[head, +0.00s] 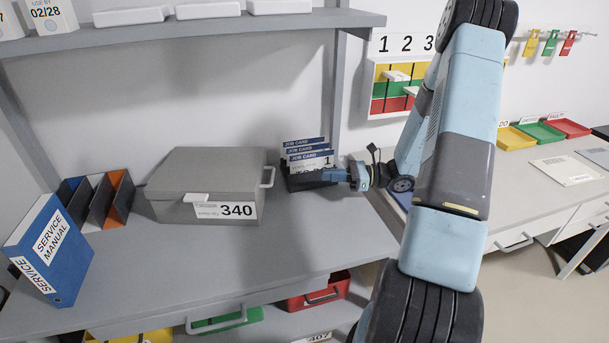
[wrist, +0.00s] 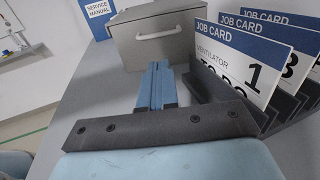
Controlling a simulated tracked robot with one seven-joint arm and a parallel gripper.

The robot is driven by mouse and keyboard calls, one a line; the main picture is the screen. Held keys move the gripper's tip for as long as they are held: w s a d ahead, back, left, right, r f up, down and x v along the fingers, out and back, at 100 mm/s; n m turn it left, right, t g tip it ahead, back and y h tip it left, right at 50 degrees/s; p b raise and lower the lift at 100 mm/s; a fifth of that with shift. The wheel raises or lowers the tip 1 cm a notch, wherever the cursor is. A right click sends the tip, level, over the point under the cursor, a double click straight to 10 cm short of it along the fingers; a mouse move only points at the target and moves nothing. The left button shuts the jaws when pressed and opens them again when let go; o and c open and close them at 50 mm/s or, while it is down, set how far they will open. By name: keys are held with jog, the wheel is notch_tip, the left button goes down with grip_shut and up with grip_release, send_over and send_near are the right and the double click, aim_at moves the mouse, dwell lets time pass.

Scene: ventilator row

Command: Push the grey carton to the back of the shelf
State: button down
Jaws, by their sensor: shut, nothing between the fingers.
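The grey carton (head: 210,185), a lidded box with a handle on its right side and a "340" label on its front, stands on the grey shelf (head: 250,255) against or close to the wall; any gap behind it is hidden. In the wrist view the carton (wrist: 155,40) shows its handle side, ahead of my fingers. My gripper (head: 328,175) is shut and empty, pointing left at the right of the carton, with a gap between them. In the wrist view my gripper (wrist: 158,68) is close beside the job card rack.
The black job card rack (head: 308,178) stands right of the carton, by my fingers. A blue service manual (head: 50,250) and a divider rack (head: 97,200) stand to the left. Shelf space in front of the carton is clear. Red (head: 315,292) and green bins sit below.

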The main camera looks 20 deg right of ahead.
jog(key=x, duration=1.3)
jog(key=shift+w+a, duration=0.1)
jog(key=shift+a, duration=0.15)
jog(key=shift+w, duration=0.1)
